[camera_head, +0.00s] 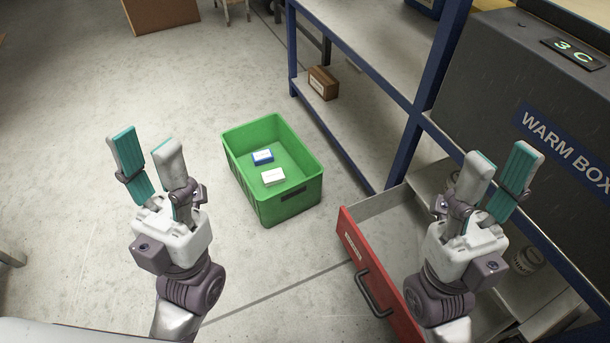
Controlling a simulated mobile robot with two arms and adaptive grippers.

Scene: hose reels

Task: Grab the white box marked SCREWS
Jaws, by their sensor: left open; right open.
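A small white box (273,177) lies in a green crate (292,204) on the floor; its label is too small to read. A small blue box with a white top (263,157) lies just behind it in the same crate. My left gripper (146,150) is open and empty, to the left of the crate and apart from it. My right gripper (502,165) is open and empty, above the open drawer area at the right, well away from the crate.
An open red-fronted drawer (352,243) with a black handle stands right of the crate. A blue-framed shelf (345,42) holds a brown box (323,83). A grey cabinet marked WARM BOX (490,85) is at the right. The floor left of the crate is clear.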

